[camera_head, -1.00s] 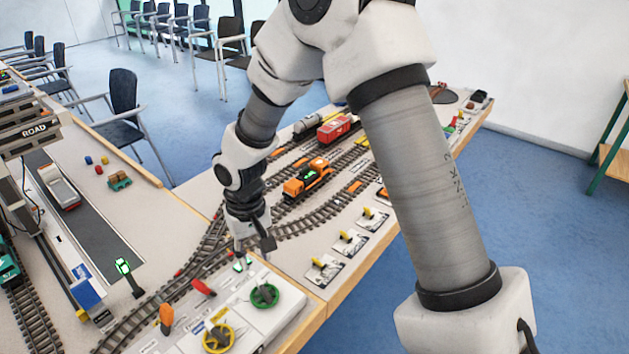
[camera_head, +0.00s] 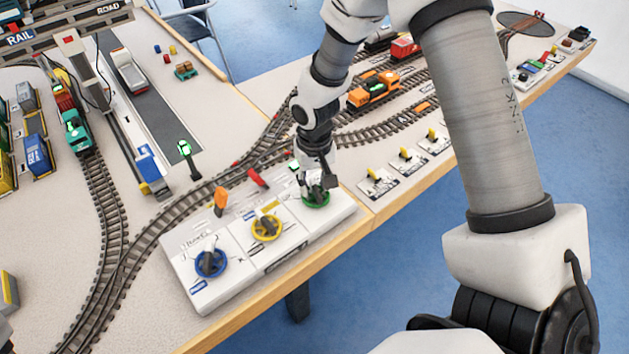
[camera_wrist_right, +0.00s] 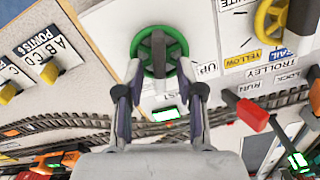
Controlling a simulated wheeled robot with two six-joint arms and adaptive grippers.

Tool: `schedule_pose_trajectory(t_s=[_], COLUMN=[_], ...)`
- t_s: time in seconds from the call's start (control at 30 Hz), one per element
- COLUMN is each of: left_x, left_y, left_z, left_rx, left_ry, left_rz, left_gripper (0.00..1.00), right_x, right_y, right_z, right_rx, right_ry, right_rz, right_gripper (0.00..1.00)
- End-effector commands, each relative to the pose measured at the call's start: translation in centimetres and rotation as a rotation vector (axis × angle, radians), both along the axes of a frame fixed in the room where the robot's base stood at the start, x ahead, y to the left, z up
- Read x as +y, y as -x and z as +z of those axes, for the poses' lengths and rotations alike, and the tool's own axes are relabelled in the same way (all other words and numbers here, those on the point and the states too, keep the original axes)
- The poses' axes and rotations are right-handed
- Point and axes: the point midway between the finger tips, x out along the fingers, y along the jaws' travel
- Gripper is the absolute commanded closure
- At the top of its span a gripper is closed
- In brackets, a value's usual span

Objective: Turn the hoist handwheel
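The green handwheel (camera_head: 318,200) is at the far right end of a white control panel (camera_head: 228,288). In the right wrist view, the green handwheel (camera_wrist_right: 160,34) has a dark spoke or handle across it, with a partly hidden label ending in "IST" and an "UP" label beside it. My right gripper (camera_head: 318,182) points down at this wheel. In the right wrist view, my right gripper (camera_wrist_right: 159,72) is open, its two fingertips apart at the near side of the wheel. I cannot tell whether they touch it.
A yellow handwheel (camera_head: 267,228) and a blue handwheel (camera_head: 211,263) share the panel. An orange lever (camera_head: 220,200) and a red lever (camera_head: 257,178) stand along its far edge. Tracks curve behind it. Yellow point levers (camera_head: 376,175) sit to the right.

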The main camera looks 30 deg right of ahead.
Motion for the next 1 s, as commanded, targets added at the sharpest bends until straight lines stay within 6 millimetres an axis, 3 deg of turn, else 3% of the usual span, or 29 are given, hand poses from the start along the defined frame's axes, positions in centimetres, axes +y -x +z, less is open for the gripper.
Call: schedule_pose_trajectory(t_s=[0.03,0.1,0.13,0.57,1.0], left_x=[0.0,0.0,0.0,0.0,0.0], left_y=[0.0,0.0,0.0,0.0,0.0], left_z=[0.0,0.0,0.0,0.4,3.6], left_rx=[0.000,0.000,0.000,0.000,0.000], left_ry=[0.000,0.000,0.000,0.000,0.000], left_rz=[0.000,0.000,0.000,0.000,0.000], left_gripper=[0.60,0.60,0.60,0.60,0.60], right_x=[0.0,0.0,0.0,0.0,0.2], right_y=[0.0,0.0,0.0,0.0,-0.1], right_z=[0.0,0.0,0.0,0.2,0.6], right_rx=[0.000,0.000,0.000,0.000,-0.001], right_ry=[0.000,0.000,0.000,0.000,0.001], right_rz=[0.000,0.000,0.000,0.027,0.293], right_gripper=[0.73,0.98,1.00,1.00,1.00])
